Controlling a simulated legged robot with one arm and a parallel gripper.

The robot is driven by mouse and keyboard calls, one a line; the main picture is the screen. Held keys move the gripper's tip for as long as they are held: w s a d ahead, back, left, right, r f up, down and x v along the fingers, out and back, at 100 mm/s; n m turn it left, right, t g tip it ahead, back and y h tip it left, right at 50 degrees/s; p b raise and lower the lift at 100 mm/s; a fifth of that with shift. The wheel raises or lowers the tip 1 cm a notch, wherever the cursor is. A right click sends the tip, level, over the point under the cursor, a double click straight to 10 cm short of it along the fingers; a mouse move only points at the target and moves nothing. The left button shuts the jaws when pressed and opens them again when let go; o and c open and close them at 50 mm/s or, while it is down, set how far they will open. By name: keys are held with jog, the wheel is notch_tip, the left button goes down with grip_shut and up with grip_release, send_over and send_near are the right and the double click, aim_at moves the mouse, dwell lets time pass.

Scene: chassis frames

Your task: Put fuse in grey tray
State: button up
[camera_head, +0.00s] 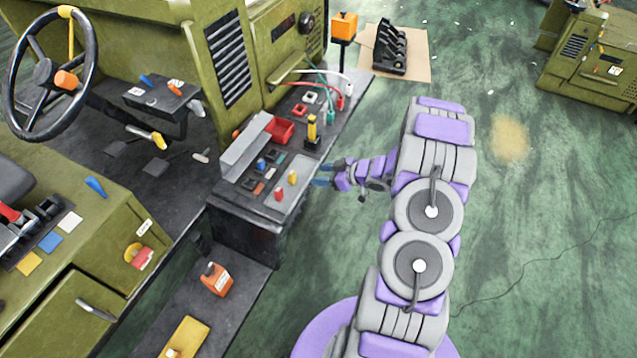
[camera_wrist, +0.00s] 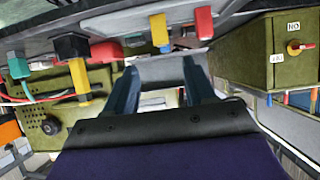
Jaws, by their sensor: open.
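On the dark console stand a small red piece (camera_head: 279,194) and a small yellow piece (camera_head: 292,177), on a light grey plate (camera_head: 296,194). They look fuse-like, but I cannot tell which is the fuse. In the wrist view, a red piece (camera_wrist: 203,22) and a yellow piece (camera_wrist: 158,30) show beyond my fingers. A long grey, tray-like piece (camera_head: 243,148) lies farther back on the console; I cannot tell whether it is the grey tray. My gripper (camera_head: 321,175) is open and empty, just right of the console; its blue fingers also show in the wrist view (camera_wrist: 158,80).
A red bin (camera_head: 280,130) and a black-and-yellow upright part (camera_head: 312,131) stand on the console. Cables (camera_head: 325,85) run behind them. The olive vehicle body (camera_head: 225,55) rises at the back left. The green floor at right is mostly free.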

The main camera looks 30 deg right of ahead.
jog(key=w+d+r+m+g+h, duration=0.1)
jog(key=w+d+r+h, duration=0.1)
jog(key=r+h, duration=0.25)
jog(key=w+d+r+m+h, duration=0.1)
jog(key=d+r+h, duration=0.2)
jog(key=r, duration=0.3)
jog(key=s+a+r+m+g+h, duration=0.2)
jog(key=s+r+m+g+h, duration=0.15)
jog(key=s+r, duration=0.45)
jog(key=s+a+r+g+y, duration=0.1)
jog(key=s+a+r+g, duration=0.1)
jog(key=s+a, duration=0.5)
jog(key=s+a+r+m+g+y, duration=0.1)
jog(key=s+a+r+g, duration=0.1)
jog(key=s+a, duration=0.6)
jog(key=s+a+r+g+y, duration=0.1)
jog(key=s+a+r+g, duration=0.2)
jog(key=s, duration=1.5)
jog(key=a+r, duration=0.1)
jog(key=a, duration=0.3)
jog(key=shift+a+r+m+y, duration=0.35)
jog(key=shift+y, duration=0.05)
